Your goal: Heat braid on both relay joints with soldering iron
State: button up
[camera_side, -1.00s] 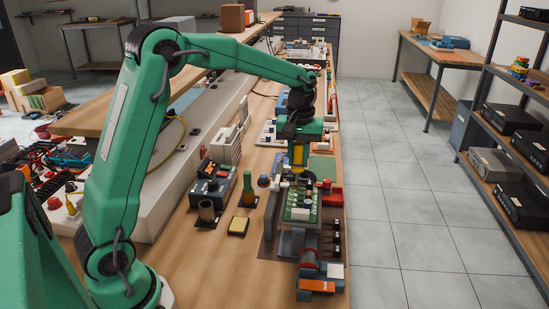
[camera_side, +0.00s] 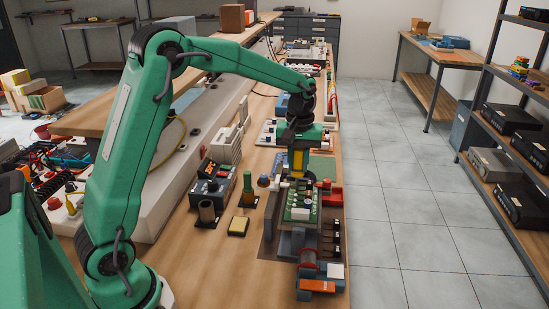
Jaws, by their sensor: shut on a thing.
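My gripper (camera_side: 299,150) is over the far end of the green circuit board (camera_side: 302,211), pointing down. It is shut on a yellow-handled tool, which looks like the soldering iron (camera_side: 298,164). The iron's tip is too small to see, and I cannot tell whether it touches the board. The board sits in a grey holder and carries several small pale and dark parts. I cannot make out the relay joints or the braid at this size.
A soldering station (camera_side: 212,181) with an orange display stands left of the board. A yellow sponge (camera_side: 238,226), a dark cup (camera_side: 207,212) and a green-handled tool (camera_side: 247,187) stand near it. A red spool (camera_side: 308,260) is at the front. Bare bench lies at the front left.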

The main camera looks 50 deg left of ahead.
aim_at(299, 150)
jog(key=shift+f, duration=0.55)
dwell(3.9)
jog(key=shift+r, duration=0.15)
jog(key=shift+r, duration=2.25)
jog(key=shift+w+f, duration=0.1)
jog(key=shift+f, duration=0.1)
jog(key=shift+w+a+f, duration=0.25)
jog(key=shift+f, duration=0.3)
jog(key=shift+w+a+f, duration=0.2)
jog(key=shift+a+f, duration=0.1)
jog(key=shift+f, duration=0.25)
jog(key=shift+w+a+f, duration=0.25)
jog(key=shift+f, duration=0.3)
jog(key=shift+f, duration=0.15)
